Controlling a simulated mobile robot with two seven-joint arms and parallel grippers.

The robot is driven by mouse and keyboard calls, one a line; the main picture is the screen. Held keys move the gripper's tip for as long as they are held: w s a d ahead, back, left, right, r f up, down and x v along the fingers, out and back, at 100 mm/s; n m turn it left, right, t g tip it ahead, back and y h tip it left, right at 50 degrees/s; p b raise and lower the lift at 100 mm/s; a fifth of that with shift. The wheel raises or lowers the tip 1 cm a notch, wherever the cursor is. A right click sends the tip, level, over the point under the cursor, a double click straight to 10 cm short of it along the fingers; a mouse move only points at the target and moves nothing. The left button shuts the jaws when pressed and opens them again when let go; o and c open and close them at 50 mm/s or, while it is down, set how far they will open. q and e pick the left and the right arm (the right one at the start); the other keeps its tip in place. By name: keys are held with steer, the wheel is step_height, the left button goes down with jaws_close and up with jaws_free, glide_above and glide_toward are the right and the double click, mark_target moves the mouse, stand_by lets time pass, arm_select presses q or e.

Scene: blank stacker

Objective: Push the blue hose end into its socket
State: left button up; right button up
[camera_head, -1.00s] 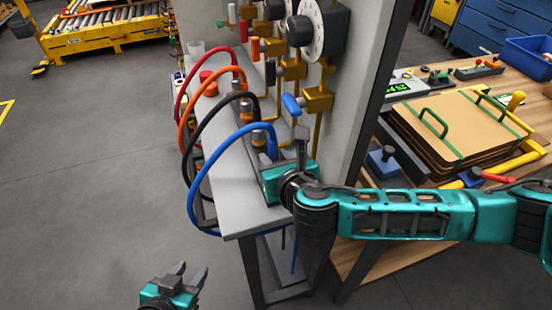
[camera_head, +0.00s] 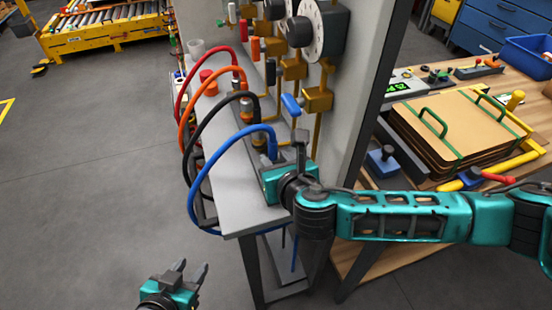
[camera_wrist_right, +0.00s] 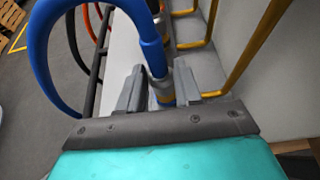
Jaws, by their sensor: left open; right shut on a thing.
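The blue hose (camera_head: 197,172) arches up from the left side of the bench and down to its end (camera_head: 272,148) at my right gripper (camera_head: 285,160). In the right wrist view, the blue hose end (camera_wrist_right: 155,58) points down between the two fingers of my right gripper (camera_wrist_right: 160,88), which is shut on it. Below it a grey and yellowish fitting with a blue part (camera_wrist_right: 165,98) shows, partly hidden by the gripper; I cannot tell how deep the end sits. The socket is hidden in the head view. My left gripper (camera_head: 191,271) is open and empty, low over the floor.
Black (camera_head: 190,150), orange (camera_head: 183,125) and red (camera_head: 181,100) hoses arch beside the blue one on the narrow grey bench (camera_head: 240,215). A panel with brass valves (camera_head: 318,98) and dials rises just right.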

steer(key=o, duration=1.1)
steer(key=p+v, duration=0.1)
steer(key=v, duration=1.2)
